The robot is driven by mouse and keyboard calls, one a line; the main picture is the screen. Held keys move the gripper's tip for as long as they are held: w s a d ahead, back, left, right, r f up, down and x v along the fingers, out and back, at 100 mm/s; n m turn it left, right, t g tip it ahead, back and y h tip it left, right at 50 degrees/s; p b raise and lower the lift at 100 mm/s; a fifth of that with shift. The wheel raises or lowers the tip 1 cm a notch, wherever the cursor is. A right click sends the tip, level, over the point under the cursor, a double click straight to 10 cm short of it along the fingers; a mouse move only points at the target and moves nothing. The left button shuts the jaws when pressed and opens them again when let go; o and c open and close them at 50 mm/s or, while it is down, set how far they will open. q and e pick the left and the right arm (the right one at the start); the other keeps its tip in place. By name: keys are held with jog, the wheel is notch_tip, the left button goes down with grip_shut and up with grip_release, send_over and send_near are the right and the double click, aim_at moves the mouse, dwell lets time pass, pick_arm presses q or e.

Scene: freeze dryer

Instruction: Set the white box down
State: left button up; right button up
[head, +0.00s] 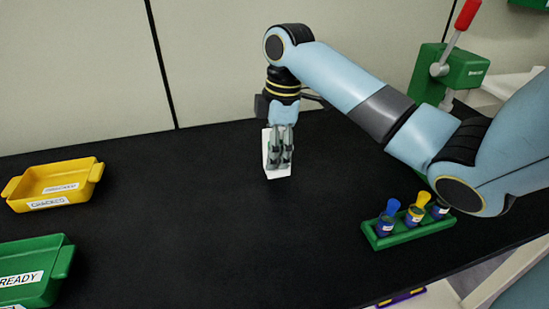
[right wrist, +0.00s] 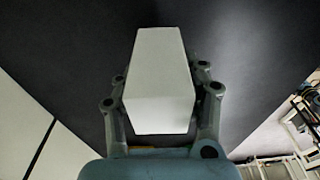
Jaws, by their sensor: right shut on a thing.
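The white box (head: 268,150) is upright at the back middle of the black table in the head view. My right gripper (head: 279,160) points down and is shut on it. In the right wrist view the white box (right wrist: 160,85) sits between the two fingers of my right gripper (right wrist: 162,98), with dark tabletop beyond it. The fingers cover part of the box in the head view. I cannot tell whether its bottom edge touches the table. My left gripper is not in view.
A yellow tray (head: 90,182) and a green tray (head: 66,262) stand at the left. A green rack (head: 405,235) with small colored vials is at the right, below my right arm. A green press with a red handle (head: 465,68) is behind. The table's middle is clear.

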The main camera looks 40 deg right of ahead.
aim_at(275, 173)
jog(key=shift+f, duration=1.5)
jog(key=shift+f, duration=0.1)
jog(key=o, duration=1)
jog(key=shift+o, duration=0.2)
